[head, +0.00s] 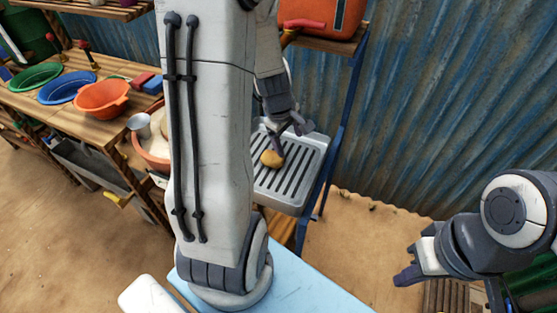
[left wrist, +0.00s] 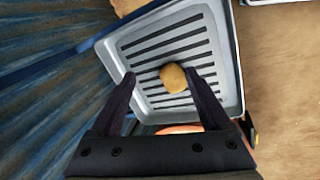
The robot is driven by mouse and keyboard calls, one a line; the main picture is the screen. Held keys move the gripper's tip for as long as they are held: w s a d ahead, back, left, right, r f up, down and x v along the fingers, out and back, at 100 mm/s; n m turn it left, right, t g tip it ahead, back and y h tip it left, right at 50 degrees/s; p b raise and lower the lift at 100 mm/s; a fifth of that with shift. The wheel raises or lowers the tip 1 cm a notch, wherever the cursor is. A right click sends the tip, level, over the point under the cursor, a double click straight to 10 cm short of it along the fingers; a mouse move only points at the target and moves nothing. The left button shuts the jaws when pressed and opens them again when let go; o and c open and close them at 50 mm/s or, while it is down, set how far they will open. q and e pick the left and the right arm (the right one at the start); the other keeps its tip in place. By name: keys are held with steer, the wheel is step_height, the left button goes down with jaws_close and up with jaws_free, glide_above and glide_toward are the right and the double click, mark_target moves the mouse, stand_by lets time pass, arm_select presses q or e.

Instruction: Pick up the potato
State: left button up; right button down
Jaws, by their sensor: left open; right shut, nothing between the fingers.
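The potato (head: 272,158) is a small tan-brown lump lying on a light grey slotted tray (head: 309,166). In the left wrist view the potato (left wrist: 173,77) is near the middle of the tray (left wrist: 228,62), over its dark slots. My left gripper (head: 289,138) is above the tray, beside the potato. In the left wrist view my left gripper (left wrist: 160,88) is open, with the potato between the line of its fingertips, closer to the right finger. I cannot tell whether that finger touches it. My right gripper (head: 405,268) is at the lower right, away from the tray, shut and empty.
A blue frame (head: 334,137) stands along the tray's right side, with an orange container (head: 322,14) on a shelf above. At left, a wooden table (head: 62,110) holds an orange bowl (head: 102,97) and a blue bowl (head: 63,88). A corrugated blue wall (head: 440,100) stands behind.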

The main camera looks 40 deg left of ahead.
mark_target(271, 156)
arm_select(q)
steer(key=a+f+n+b, duration=0.1)
steer(key=a+f+n, duration=0.1)
steer(key=a+f, duration=0.1)
steer(key=a+f+n+b, duration=0.2)
steer(key=a+f, duration=0.2)
steer(key=shift+s+a+f+y, duration=0.2)
steer(key=shift+a+f+y, duration=0.05)
steer(key=shift+f+y, duration=0.15)
steer(key=shift+w+d+b+x, duration=0.1)
steer(key=shift+b+x, duration=0.7)
steer(key=shift+x, duration=0.7)
steer(key=shift+w+d+b+x, duration=0.1)
steer(key=shift+b+x, duration=0.7)
steer(key=shift+x, duration=0.7)
steer(key=shift+r, duration=0.1)
steer(key=c, duration=1.1)
steer(key=shift+r, duration=0.15)
